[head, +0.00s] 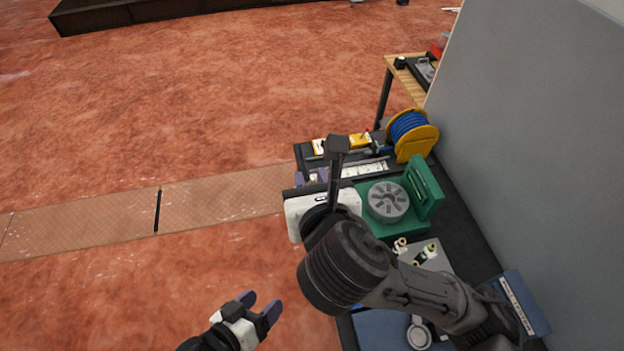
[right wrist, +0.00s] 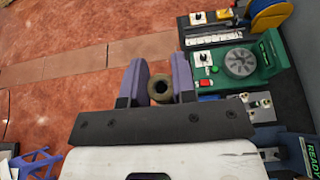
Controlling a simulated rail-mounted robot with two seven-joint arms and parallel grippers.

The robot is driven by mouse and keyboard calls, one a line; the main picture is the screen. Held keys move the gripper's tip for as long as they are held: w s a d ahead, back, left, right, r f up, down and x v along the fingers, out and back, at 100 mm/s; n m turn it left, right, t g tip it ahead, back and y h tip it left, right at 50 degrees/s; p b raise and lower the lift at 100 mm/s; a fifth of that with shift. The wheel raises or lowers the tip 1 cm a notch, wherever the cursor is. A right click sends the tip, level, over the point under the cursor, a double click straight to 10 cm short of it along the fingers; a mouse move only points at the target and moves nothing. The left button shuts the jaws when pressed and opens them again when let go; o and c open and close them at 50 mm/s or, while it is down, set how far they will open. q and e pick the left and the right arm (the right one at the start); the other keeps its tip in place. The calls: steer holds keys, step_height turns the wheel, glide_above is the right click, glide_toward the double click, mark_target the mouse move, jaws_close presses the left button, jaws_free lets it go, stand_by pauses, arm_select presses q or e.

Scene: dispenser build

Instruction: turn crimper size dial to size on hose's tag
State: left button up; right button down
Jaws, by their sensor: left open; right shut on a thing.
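The green crimper (head: 427,190) stands on the dark bench, with a grey slotted round head (head: 387,201). In the right wrist view the crimper (right wrist: 263,82) shows a white plate with a small dark knob (right wrist: 203,60), probably the size dial; its marks are too small to read. A red and a green button sit below it. My right gripper (right wrist: 160,90) is shut on a brown ring-shaped piece (right wrist: 160,91), seen end-on, perhaps a hose end. It is left of the crimper, apart from it. My left gripper (head: 257,306) is open and empty over the floor. No tag is legible.
A yellow reel with blue hose (head: 408,127) stands behind the crimper. Small fittings (head: 424,254) lie on a grey plate in front of it. A blue unit reading READY (right wrist: 310,152) is nearer. A grey wall (head: 530,130) bounds the right; the left floor is open.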

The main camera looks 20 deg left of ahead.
arm_select(q)
steer(key=s+a+f+m+g+y, duration=0.3)
steer(key=s+a+f+g+y, duration=0.1)
steer(key=s+a+f+g, duration=0.35)
arm_select(e)
steer(key=w+d+f+m+t+h+b, duration=0.1)
steer(key=w+d+f+m+h+b, duration=0.15)
steer(key=w+d+f+b, duration=0.6)
steer(key=w+d+f+m+h+b, duration=0.2)
steer(key=w+d+f+b, duration=0.15)
steer(key=d+f, duration=0.7)
steer(key=w+d+f+m+h+b, duration=0.2)
steer(key=d+f+b, duration=0.4)
steer(key=d, duration=0.8)
steer(key=w+d+f+m+h+b, duration=0.2)
steer(key=w+d+f+h+b, duration=0.15)
steer(key=d+f, duration=0.75)
arm_select(q)
step_height(320, 180, down, 24)
steer(key=b, duration=0.2)
steer(key=shift+s+d+m, duration=0.3)
steer(key=shift+d, duration=0.05)
arm_select(e)
step_height(320, 180, down, 16)
steer(key=d, duration=0.2)
steer(key=shift+d+y, duration=0.25)
steer(key=shift+y, duration=0.15)
arm_select(q)
steer(key=shift+g, duration=0.25)
